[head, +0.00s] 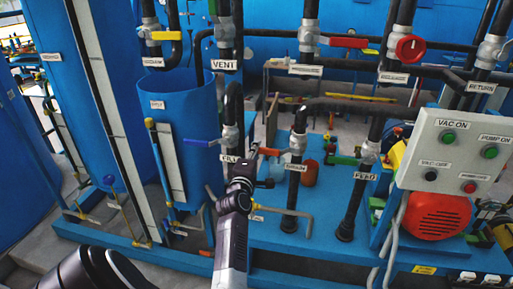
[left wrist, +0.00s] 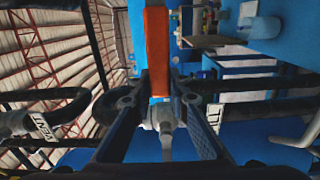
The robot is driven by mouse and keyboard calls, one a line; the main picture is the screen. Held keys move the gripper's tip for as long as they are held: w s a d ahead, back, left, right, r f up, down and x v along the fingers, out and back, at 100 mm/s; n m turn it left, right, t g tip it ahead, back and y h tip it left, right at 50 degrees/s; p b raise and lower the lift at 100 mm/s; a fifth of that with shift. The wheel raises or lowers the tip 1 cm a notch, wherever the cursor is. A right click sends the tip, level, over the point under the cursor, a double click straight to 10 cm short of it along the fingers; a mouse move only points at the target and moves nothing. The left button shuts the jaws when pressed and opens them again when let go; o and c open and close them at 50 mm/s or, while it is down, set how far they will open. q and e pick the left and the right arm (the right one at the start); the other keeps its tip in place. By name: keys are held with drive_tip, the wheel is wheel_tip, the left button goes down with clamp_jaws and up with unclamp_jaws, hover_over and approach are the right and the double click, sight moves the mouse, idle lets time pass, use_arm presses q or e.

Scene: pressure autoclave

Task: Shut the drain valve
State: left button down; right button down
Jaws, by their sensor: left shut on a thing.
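The drain valve (head: 299,142) sits on a dark upright pipe near the middle of the head view, above a small, blurred label. Its red-orange handle (head: 269,152) points left, across the pipe, to my left gripper (head: 262,167). In the left wrist view the orange handle (left wrist: 157,50) lies between the fingers of the left gripper (left wrist: 156,92), which is shut on it. A light metal valve part (left wrist: 160,117) shows between the fingers lower down. My gripper partly hides the handle's end in the head view. My right gripper is not in view.
The fill pipe and valve (head: 230,135) stand close to the left of my gripper. A blue tank (head: 185,110) with a blue-handled valve is further left. A grey control box (head: 455,150) and a red motor (head: 437,215) stand at right. Other pipes crowd the back.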

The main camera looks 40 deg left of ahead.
use_arm(q)
drive_tip(key=shift+d+f, duration=0.1)
drive_tip(key=shift+f, duration=0.25)
drive_tip(key=c, duration=1.8)
unclamp_jaws()
drive_tip(key=shift+r, duration=0.1)
wheel_tip(320, 180, up, 9)
drive_tip(key=shift+w+f, duration=0.1)
drive_tip(key=shift+w, duration=0.05)
drive_tip(key=shift+r, duration=0.65)
drive_tip(key=shift+s, duration=0.2)
